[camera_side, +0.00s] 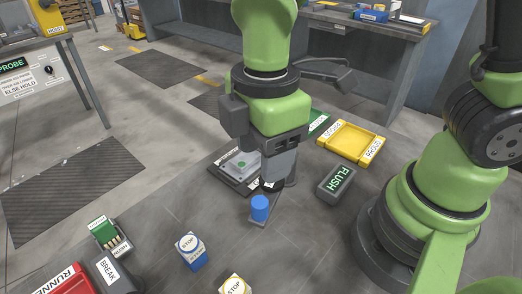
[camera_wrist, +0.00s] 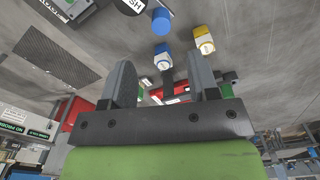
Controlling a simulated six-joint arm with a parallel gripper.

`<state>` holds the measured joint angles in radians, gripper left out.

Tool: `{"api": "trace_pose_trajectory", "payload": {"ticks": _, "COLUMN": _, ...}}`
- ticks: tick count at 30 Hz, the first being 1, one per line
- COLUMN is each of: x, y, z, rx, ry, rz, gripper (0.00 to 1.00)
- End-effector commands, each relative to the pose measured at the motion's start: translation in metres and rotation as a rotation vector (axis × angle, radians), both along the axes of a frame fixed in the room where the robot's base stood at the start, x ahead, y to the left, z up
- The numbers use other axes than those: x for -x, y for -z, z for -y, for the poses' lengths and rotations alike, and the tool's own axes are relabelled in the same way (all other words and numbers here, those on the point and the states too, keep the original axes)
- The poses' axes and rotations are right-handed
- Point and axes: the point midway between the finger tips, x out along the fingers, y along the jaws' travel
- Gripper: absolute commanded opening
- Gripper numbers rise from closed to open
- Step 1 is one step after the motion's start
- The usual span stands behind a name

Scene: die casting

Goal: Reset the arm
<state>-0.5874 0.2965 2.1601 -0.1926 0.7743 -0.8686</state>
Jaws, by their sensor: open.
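My gripper (camera_side: 277,170) hangs from the green arm in the middle of the side view, pointing down. In the wrist view, its two grey fingers (camera_wrist: 161,64) stand wide apart with nothing held between them. A blue cylinder (camera_side: 260,208) stands just in front of the gripper in the side view, on a grey flat piece. It also shows at the top of the wrist view (camera_wrist: 162,21). A grey block with a green mark (camera_side: 240,164) sits on a dark plate behind and left of the gripper, partly hidden by it.
Blue (camera_side: 191,250) and yellow (camera_side: 234,286) STOP blocks, a green box (camera_side: 107,232), a BREAK box (camera_side: 115,272) and red RUNNER bin (camera_side: 70,281) are nearer.

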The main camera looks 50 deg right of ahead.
Motion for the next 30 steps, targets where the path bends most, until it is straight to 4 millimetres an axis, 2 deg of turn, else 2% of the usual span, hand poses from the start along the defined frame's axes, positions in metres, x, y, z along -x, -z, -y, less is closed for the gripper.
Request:
{"api": "trace_pose_trajectory", "payload": {"ticks": 5, "x": -0.001, "y": -0.045, "z": 0.031, "rx": -0.114, "ry": 0.359, "rz": 0.094, "gripper": 0.55}}
{"api": "trace_pose_trajectory", "payload": {"ticks": 9, "x": 0.011, "y": -0.083, "z": 0.064, "rx": -0.252, "ry": 0.752, "rz": 0.178, "gripper": 0.55}}
{"api": "trace_pose_trajectory", "payload": {"ticks": 12, "x": 0.025, "y": -0.103, "z": 0.083, "rx": -0.361, "ry": 1.012, "rz": 0.232, "gripper": 0.55}}
{"api": "trace_pose_trajectory", "payload": {"ticks": 18, "x": 0.052, "y": -0.124, "z": 0.105, "rx": -0.550, "ry": 1.392, "rz": 0.303, "gripper": 0.55}}
{"api": "trace_pose_trajectory", "payload": {"ticks": 23, "x": 0.062, "y": -0.129, "z": 0.111, "rx": -0.625, "ry": 1.521, "rz": 0.322, "gripper": 0.55}}
{"api": "trace_pose_trajectory", "payload": {"ticks": 30, "x": 0.064, "y": -0.129, "z": 0.111, "rx": -0.636, "ry": 1.541, "rz": 0.322, "gripper": 0.55}}
